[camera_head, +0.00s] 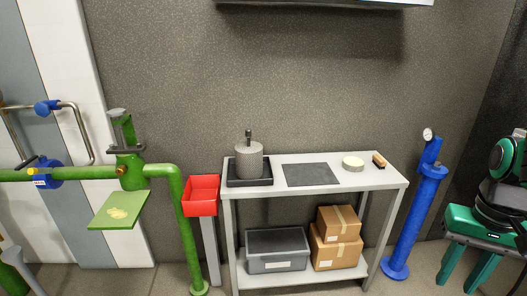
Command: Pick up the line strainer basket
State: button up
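A grey cylinder with a speckled, mesh-like side and a dark upright handle, most likely the line strainer basket (249,160), stands upright in a black tray (236,183). The tray is at the left end of the light grey table top (332,187). My gripper is not in view, and nothing is seen touching the basket.
A dark mat (311,174), a pale round item (353,163) and a small brush-like block (379,160) lie right of the tray. A red bin (201,195) and green piping (181,205) stand left. A blue post (416,215) stands right. An overhead cabinet (330,2) hangs above.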

aim_at(249, 154)
jog(key=z, duration=0.2)
jog(key=i, duration=1.1)
jog(key=z, duration=0.25)
